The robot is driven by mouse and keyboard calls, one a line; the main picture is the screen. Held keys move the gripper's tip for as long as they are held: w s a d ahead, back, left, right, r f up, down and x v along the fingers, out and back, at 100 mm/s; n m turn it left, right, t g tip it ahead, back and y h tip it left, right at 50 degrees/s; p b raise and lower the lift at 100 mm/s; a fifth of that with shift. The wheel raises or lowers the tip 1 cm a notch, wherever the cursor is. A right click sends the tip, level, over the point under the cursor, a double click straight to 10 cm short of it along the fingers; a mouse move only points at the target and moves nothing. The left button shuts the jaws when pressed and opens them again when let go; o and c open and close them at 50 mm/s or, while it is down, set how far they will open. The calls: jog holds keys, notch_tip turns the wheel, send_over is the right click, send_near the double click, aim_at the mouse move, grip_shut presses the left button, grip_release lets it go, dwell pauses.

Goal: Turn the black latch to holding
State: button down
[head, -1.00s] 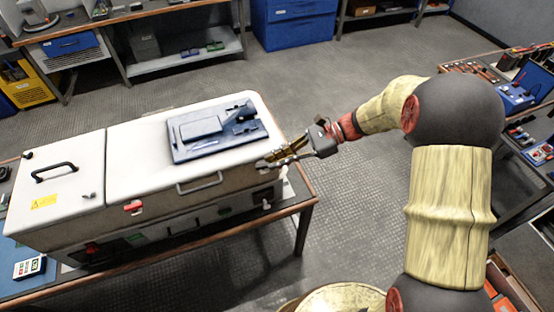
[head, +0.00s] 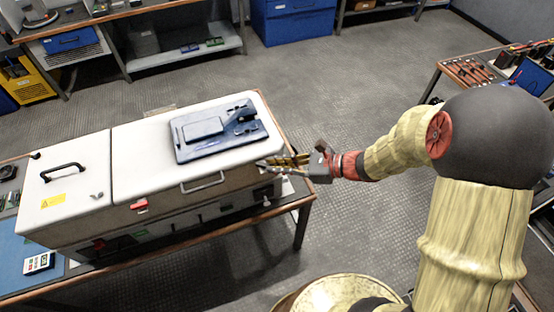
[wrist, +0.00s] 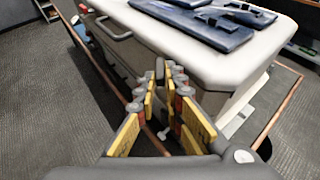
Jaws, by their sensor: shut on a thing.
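The white cabinet (head: 150,160) stands on a workbench, and it also shows in the wrist view (wrist: 185,45). My gripper (head: 265,163) reaches in from the right to the cabinet's right front corner, below the lid edge. In the wrist view my gripper (wrist: 170,70) has its yellow-sided fingers closed in to a narrow gap against the cabinet's side. It is shut on a small part there, which I take to be the black latch. The fingers hide the latch itself, so its angle cannot be read.
A dark blue panel (head: 190,144) lies on the cabinet lid. A grey handle (head: 202,183) and a red catch (head: 140,206) are on the front. The workbench edge (head: 245,222) runs below my gripper. The floor (head: 345,110) behind my arm is clear.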

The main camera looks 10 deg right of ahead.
jog(key=m+t+h+b, duration=0.1)
jog(key=s+a+m+t+h+b, duration=0.1)
jog(key=m+t+b, duration=0.1)
jog(key=m+t+h+b, duration=0.1)
jog(key=m+t, duration=0.1)
jog(key=shift+s+a+f, duration=0.2)
jog(key=shift+s, duration=0.2)
jog(key=m+h+b, duration=0.1)
jog(key=b, duration=0.1)
jog(key=m+t+h+b, duration=0.1)
jog(key=shift+s+a+b, duration=0.15)
jog(key=shift+a+b, duration=0.05)
jog(key=shift+b, duration=0.15)
jog(key=shift+t+b, duration=0.3)
jog(key=shift+b, duration=0.1)
jog(key=shift+a+r+m+t+h+b, duration=0.1)
jog(key=shift+r+m+t+h+b, duration=0.15)
jog(key=shift+m+h+b, duration=0.5)
jog(key=c, duration=2.2)
grip_release()
